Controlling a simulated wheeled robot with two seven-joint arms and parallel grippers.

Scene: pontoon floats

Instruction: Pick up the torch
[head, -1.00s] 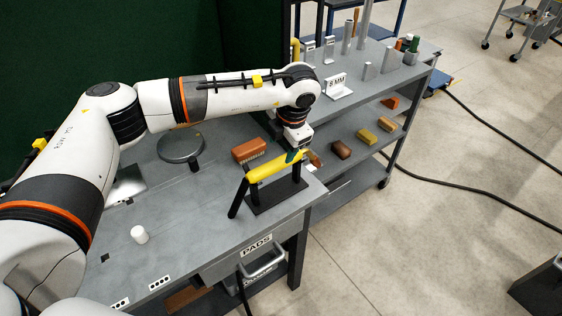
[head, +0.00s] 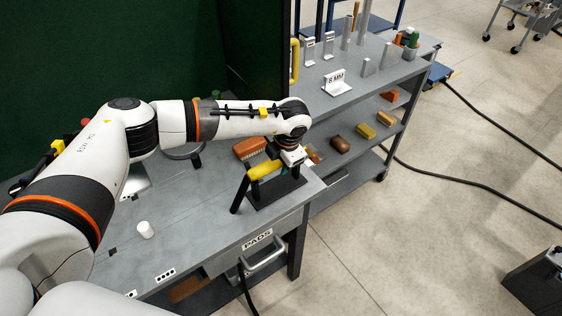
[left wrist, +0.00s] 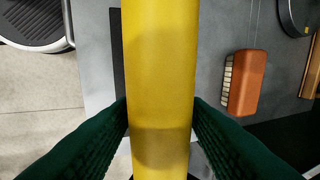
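The torch (head: 263,170) is a yellow bar lying over a black stand (head: 262,200) near the front right corner of the grey bench. Its yellow body (left wrist: 160,60) runs top to bottom through the left wrist view. My left gripper (head: 283,168) is down at the torch from above. In the left wrist view its dark green fingers (left wrist: 161,112) lie against both sides of the yellow body, with no gap that I can see. The far end of the torch is partly hidden by the gripper in the head view. My right gripper is not in view.
An orange-brown brush (head: 250,148) lies behind the stand and also shows in the left wrist view (left wrist: 248,82). A white cylinder (head: 146,230) stands at the bench's left. A shelved cart (head: 365,110) with blocks and posts adjoins on the right.

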